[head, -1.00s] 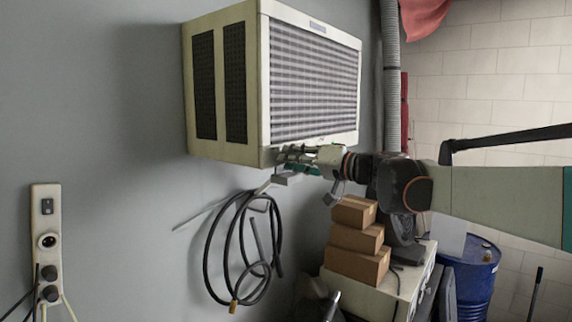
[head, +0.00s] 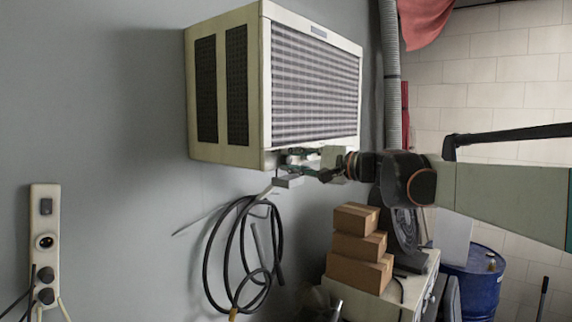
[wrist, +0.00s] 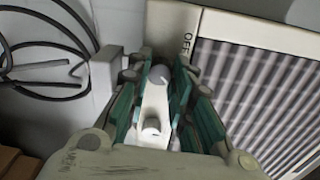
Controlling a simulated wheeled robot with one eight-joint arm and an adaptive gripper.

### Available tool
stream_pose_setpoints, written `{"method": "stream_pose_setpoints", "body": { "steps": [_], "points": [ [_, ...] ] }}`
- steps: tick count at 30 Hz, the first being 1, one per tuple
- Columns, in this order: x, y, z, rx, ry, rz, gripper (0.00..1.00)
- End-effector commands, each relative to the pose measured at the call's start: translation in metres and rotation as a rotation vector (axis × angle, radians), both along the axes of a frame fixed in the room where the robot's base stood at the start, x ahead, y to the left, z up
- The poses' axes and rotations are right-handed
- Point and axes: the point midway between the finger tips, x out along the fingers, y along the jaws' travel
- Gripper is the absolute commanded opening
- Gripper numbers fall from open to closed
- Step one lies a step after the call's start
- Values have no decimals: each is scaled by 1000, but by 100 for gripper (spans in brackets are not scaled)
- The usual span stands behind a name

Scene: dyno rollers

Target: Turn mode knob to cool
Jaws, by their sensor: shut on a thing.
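The window air conditioner (head: 222,150) is mounted on the grey wall, with its grille facing right. My gripper (head: 300,160) is at its lower front edge. In the wrist view, my gripper (wrist: 161,78) has its teal-padded fingers on both sides of a pale round knob (wrist: 160,74) with a short mark on its face, and is shut on it. The other labels are hidden or unreadable, so I cannot tell the knob's setting.
A black hose (head: 210,250) hangs coiled on the wall below the unit. Stacked cardboard boxes (head: 360,272) stand on a white cabinet below my arm. A blue drum (head: 478,285) stands at the right. A power strip (head: 46,222) is on the wall at left.

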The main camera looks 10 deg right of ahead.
Motion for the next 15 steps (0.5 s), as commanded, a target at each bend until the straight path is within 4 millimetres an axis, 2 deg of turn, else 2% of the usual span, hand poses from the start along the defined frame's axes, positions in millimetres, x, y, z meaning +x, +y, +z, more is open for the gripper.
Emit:
{"method": "stream_pose_setpoints", "body": {
  "steps": [15],
  "points": [
    [0, -1, -1, 144, 126, -2, 0]
  ]
}}
